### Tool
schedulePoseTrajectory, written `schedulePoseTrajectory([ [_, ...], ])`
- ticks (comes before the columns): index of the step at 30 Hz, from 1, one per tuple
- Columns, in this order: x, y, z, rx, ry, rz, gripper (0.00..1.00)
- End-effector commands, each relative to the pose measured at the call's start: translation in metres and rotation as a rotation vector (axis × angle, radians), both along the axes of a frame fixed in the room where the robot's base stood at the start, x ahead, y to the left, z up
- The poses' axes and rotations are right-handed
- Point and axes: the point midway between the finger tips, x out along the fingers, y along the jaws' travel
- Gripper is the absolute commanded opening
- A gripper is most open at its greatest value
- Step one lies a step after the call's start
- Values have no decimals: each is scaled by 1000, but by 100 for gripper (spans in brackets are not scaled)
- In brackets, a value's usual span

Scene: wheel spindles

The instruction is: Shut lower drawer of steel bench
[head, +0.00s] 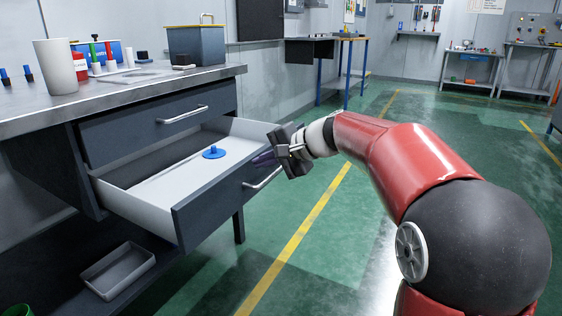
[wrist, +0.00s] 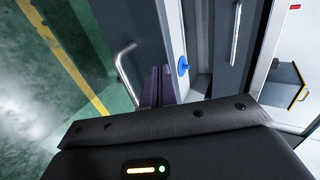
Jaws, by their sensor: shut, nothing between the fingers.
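The steel bench's lower drawer (head: 220,200) is pulled out, its light inside showing with a blue round piece (head: 213,152) in it. Its front carries a bar handle (head: 263,178), which also shows in the wrist view (wrist: 126,65). The upper drawer (head: 150,127) above it is shut. My gripper (head: 262,158) is at the right end of the lower drawer's front, near its top edge and close to the handle. In the wrist view the purple fingers (wrist: 157,85) are together and empty, beside the handle. I cannot tell whether they touch the drawer front.
The bench top (head: 120,92) holds a pale cup (head: 55,66), a grey-blue box (head: 196,45) and several small items. A grey tray (head: 118,270) lies on the shelf below. Green floor with a yellow line (head: 300,235) is clear right of the drawer.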

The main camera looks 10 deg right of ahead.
Motion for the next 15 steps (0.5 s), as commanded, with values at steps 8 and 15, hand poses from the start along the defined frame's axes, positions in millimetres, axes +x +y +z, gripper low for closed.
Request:
schedulePoseTrajectory([
  [8,6,9,0,0,0,-1,0],
  [15,6,9,0,1,1,0,0],
])
